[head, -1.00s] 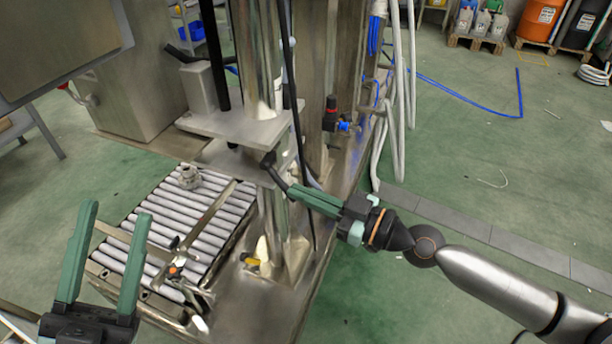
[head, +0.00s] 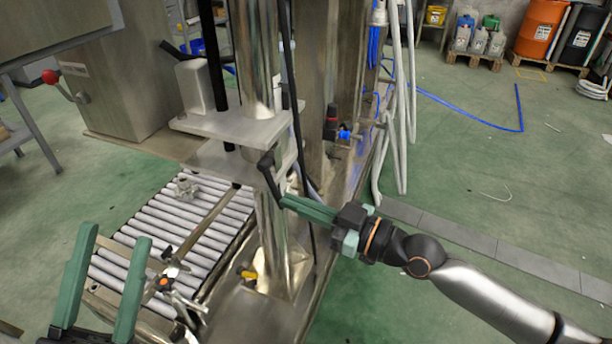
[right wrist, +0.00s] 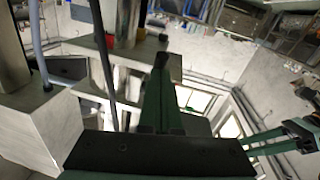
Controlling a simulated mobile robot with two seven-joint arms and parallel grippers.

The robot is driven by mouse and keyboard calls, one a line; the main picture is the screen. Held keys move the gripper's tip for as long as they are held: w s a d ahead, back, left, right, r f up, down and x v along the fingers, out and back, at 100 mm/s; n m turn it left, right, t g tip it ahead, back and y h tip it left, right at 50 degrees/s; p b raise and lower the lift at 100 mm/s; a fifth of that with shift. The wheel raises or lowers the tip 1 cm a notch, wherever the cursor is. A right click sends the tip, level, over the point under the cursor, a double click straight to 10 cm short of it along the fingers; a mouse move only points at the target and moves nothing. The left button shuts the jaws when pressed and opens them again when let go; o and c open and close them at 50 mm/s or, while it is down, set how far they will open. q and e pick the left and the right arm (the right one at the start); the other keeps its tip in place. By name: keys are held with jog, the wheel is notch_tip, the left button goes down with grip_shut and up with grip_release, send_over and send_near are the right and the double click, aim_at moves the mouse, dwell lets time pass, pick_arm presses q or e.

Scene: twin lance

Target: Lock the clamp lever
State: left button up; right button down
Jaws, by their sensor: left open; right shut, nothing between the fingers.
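The black clamp lever (head: 270,178) sits on the metal clamp block (head: 245,160) around the shiny column and hangs down, slightly tilted. My right gripper (head: 284,201) is shut with nothing between its fingers. Its fingertips are at the lever's lower end and appear to touch it. In the right wrist view the closed green fingers (right wrist: 161,85) point at a black piece (right wrist: 161,60), likely the lever. My left gripper (head: 113,236) is open and empty, over the near-left side of the roller conveyor.
The roller conveyor (head: 150,222) lies left of the column, with a metal fitting (head: 186,188) on it. A black cable (head: 291,90) runs down close behind the lever. Green floor is open at right.

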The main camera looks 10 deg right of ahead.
jog(key=shift+w+a+f+b, duration=0.15)
jog(key=shift+w+a+f, duration=0.3)
jog(key=shift+a+f, duration=0.2)
jog(key=shift+w+a+f+b, duration=0.15)
jog(key=shift+w+a+f, duration=0.3)
jog(key=shift+a+f, duration=0.2)
jog(key=shift+a, duration=0.1)
